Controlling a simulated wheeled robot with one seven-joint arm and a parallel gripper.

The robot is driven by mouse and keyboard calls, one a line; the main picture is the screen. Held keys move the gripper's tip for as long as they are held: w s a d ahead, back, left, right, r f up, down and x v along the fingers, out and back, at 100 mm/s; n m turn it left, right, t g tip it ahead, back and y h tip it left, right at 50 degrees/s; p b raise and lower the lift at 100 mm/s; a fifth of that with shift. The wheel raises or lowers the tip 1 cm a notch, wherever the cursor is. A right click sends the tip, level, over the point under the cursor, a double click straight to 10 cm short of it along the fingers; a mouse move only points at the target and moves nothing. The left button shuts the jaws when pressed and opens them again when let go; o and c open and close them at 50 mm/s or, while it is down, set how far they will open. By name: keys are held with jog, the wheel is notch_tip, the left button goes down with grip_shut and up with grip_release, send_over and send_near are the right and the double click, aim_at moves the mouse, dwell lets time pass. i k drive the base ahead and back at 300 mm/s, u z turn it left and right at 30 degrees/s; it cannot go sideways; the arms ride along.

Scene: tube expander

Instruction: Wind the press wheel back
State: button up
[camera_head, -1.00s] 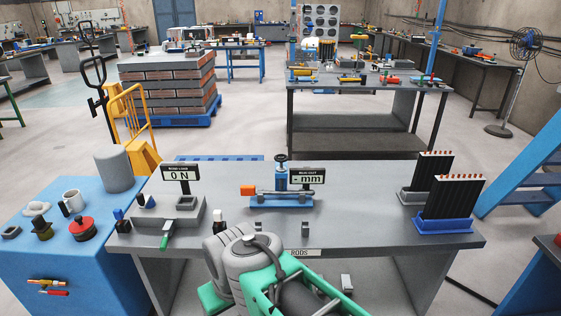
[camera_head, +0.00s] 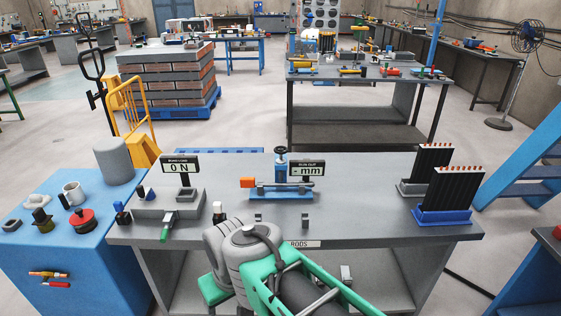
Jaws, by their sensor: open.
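The press (camera_head: 283,190) stands near the back middle of the grey bench. It has a blue base and a blue upright post, with a small dark wheel (camera_head: 281,150) on top. A grey rod with an orange block (camera_head: 247,183) at its left end lies across the base. A "- mm" display (camera_head: 306,171) stands at the press's right side. My arm reaches in from the bottom middle, in front of the bench. My gripper does not show; only grey and green arm links do. The wheel is clear of my arm.
The bench (camera_head: 365,205) bears a grey block with a "0 N" display (camera_head: 181,167) at left and two racks of dark rods (camera_head: 447,190) at right. A small bottle (camera_head: 219,211) stands near my arm. A blue cabinet (camera_head: 90,250) adjoins at left.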

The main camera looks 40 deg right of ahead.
aim_at(282, 152)
jog(key=u, duration=0.05)
jog(key=k, duration=0.6)
jog(key=u, duration=0.6)
jog(key=i, duration=1.75)
jog(key=z, duration=0.75)
